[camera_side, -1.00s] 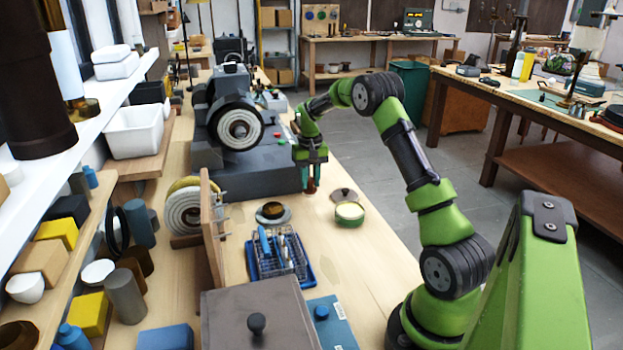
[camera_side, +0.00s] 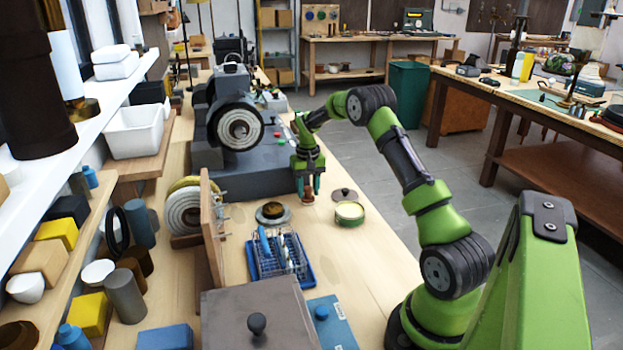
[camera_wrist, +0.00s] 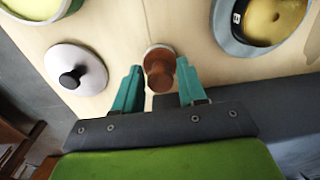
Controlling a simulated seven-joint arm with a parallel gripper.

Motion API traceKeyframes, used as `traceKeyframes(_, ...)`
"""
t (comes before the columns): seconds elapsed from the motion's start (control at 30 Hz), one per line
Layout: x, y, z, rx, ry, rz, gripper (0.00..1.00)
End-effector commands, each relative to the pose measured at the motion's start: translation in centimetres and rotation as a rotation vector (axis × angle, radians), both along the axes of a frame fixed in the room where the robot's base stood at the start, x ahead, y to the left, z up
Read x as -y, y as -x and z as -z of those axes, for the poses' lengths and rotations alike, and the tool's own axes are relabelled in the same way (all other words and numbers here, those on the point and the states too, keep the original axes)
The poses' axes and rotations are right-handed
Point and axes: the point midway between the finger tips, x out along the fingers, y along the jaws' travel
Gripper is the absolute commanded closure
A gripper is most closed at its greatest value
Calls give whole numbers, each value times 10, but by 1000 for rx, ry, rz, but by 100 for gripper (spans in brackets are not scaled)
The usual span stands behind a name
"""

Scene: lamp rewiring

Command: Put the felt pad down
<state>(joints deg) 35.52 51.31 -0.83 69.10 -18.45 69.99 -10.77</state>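The felt pad seems to be the small brown piece with a round knob-like grip (camera_wrist: 158,72); its felt is not visible. It stands upright on the bench beside the grey machine base, and also shows low between my fingers in the side view (camera_side: 308,194). My gripper (camera_wrist: 158,76) is open around it, with teal fingers on both sides and a visible gap at each. In the side view my gripper (camera_side: 308,186) points straight down over the bench.
A grey lid with a dark knob (camera_wrist: 75,68) lies close by. An open green tin (camera_side: 349,214) and a dark round dish (camera_side: 272,213) stand nearer the side camera. The grey grinding machine (camera_side: 235,125) crowds the left.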

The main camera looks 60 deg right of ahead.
Motion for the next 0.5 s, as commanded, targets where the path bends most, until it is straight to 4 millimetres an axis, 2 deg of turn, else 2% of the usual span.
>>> traceKeyframes(0.03,0,0,0,0,0,0,51)
traceKeyframes(0.07,0,0,0,0,0,0,47)
traceKeyframes(0.37,0,0,-2,1,1,0,47)
traceKeyframes(0.5,1,-1,-15,2,2,-1,47)
